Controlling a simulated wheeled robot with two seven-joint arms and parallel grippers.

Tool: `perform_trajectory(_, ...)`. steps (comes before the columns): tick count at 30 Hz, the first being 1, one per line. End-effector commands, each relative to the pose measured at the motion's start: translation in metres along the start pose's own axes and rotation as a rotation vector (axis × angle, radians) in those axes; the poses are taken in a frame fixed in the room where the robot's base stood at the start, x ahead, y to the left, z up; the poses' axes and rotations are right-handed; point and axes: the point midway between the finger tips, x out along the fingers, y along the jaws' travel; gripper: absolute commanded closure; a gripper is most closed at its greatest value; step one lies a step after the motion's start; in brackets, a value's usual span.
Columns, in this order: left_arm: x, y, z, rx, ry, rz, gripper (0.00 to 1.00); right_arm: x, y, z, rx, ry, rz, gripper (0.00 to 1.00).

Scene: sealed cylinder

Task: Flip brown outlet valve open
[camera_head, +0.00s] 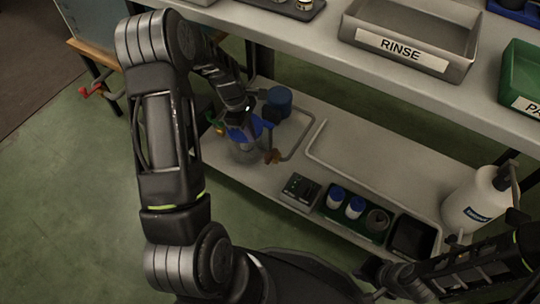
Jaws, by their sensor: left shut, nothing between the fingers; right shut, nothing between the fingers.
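A clear cylinder (243,151) with a blue lid (263,127) stands on the lower shelf, partly hidden by my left arm. A small brown valve handle (272,156) sits low at the cylinder's right side, near a grey tube. Its exact angle is too small to tell. My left gripper (248,119) is shut and empty at the top of the cylinder, above and left of the brown valve; I cannot tell whether it touches the lid. My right gripper (372,276) is shut and empty at the bottom right, away from the cylinder.
A blue round container (279,98) stands behind the cylinder. A small dark box (299,190), a tray with white bottles (355,207) and a large white bottle (474,200) stand to the right. The upper shelf holds a RINSE tray (462,66) and overhangs the back.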

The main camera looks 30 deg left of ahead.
Motion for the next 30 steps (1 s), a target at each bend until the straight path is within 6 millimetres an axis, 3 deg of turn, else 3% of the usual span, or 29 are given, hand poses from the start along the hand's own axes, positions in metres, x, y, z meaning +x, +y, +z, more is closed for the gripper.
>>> perform_trajectory(1,0.003,0.002,-0.007,-0.028,0.001,0.002,1.00,0.009,0.004,0.000,0.001,0.001,0.000,1.00)
perform_trajectory(4,-0.001,0.003,-0.012,-0.061,0.000,0.000,1.00,0.011,0.004,0.000,0.001,0.002,0.001,1.00)
perform_trajectory(17,0.000,0.003,-0.013,-0.066,0.000,-0.001,1.00,0.011,0.004,0.000,0.001,0.002,0.001,1.00)
perform_trajectory(23,0.019,0.003,-0.013,-0.066,0.000,-0.001,1.00,0.021,0.007,-0.001,0.001,0.006,0.001,1.00)
perform_trajectory(30,0.061,0.002,-0.013,-0.065,-0.001,-0.003,1.00,0.040,0.013,-0.002,0.002,0.014,0.001,1.00)
